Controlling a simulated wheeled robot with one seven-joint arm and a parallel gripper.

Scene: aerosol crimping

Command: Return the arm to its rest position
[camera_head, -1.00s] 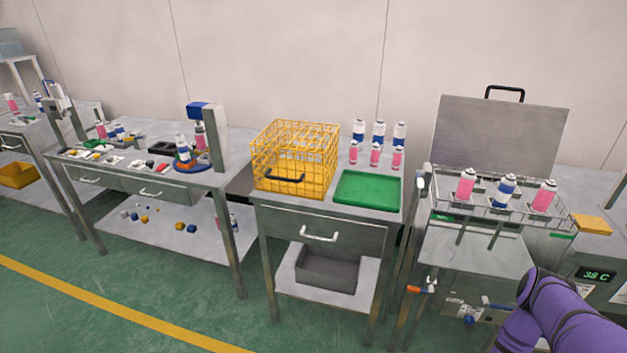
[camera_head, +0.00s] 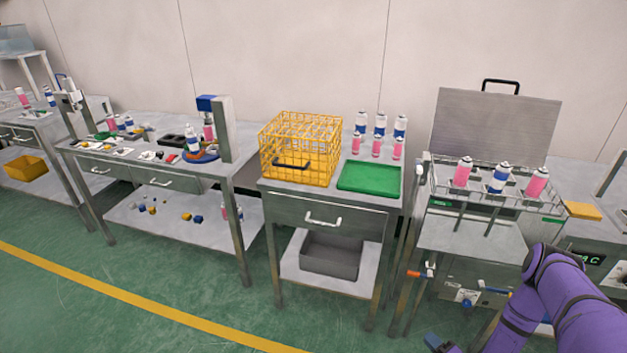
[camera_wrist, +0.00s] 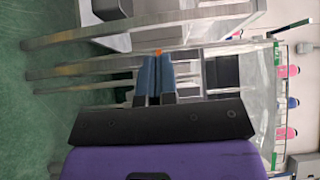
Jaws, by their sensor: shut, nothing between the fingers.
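My gripper shows in the wrist view (camera_wrist: 154,75) with its two blue fingers side by side, shut and empty. In the head view a blue part of my gripper (camera_head: 437,343) shows at the bottom edge, in front of the right-hand bench legs. My purple arm (camera_head: 560,295) comes in from the lower right, bent at the elbow. The fingers hang apart from the benches, over the floor side; nothing is held. In the wrist view the benches appear turned on their side.
A wire rack (camera_head: 510,190) with three cans stands in the bath at right, its lid (camera_head: 497,128) raised. A yellow cage (camera_head: 300,150) and a green tray (camera_head: 370,178) sit on the middle bench, cans behind. Green floor (camera_head: 200,300) in front is clear.

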